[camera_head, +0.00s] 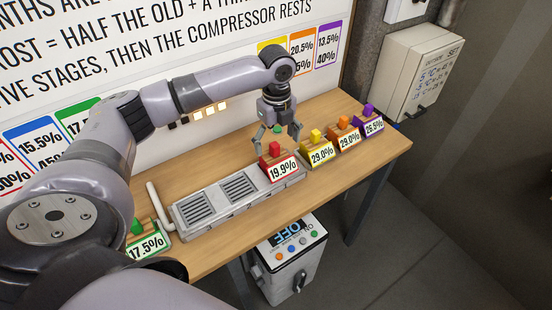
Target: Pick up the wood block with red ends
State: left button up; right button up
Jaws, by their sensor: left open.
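The wood block with red ends (280,171) sits on the right end of the grey vented unit on the table. It has a red knob (274,148) on top and a front label reading 19.9%. My left gripper (277,142) is open, pointing down just above and behind this block, with its fingers spread to either side of the red knob. I cannot tell whether the fingers touch the block. My right gripper is not in view.
Yellow (318,153), orange (345,138) and purple (370,125) labelled blocks stand close by on the right. A green block (148,245) is at the left end, partly hidden by my arm. The grey vented unit (212,222) lies on the wooden table (345,112). A control box (290,268) stands below.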

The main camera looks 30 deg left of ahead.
aim_at(275, 155)
pick_arm(q)
jog(key=shift+s+f, duration=0.1)
jog(key=shift+f, duration=0.1)
jog(key=shift+s+f, duration=0.1)
jog(key=shift+f, duration=0.15)
notch_tip(275, 155, down, 4)
jog(key=shift+r+p, duration=0.15)
jog(key=shift+p, duration=0.7)
jog(key=shift+f, duration=0.45)
jog(key=c, duration=1.6)
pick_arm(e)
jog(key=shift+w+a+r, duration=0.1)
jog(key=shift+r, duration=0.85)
pick_arm(q)
jog(key=shift+o, duration=0.2)
jog(key=shift+r, duration=0.1)
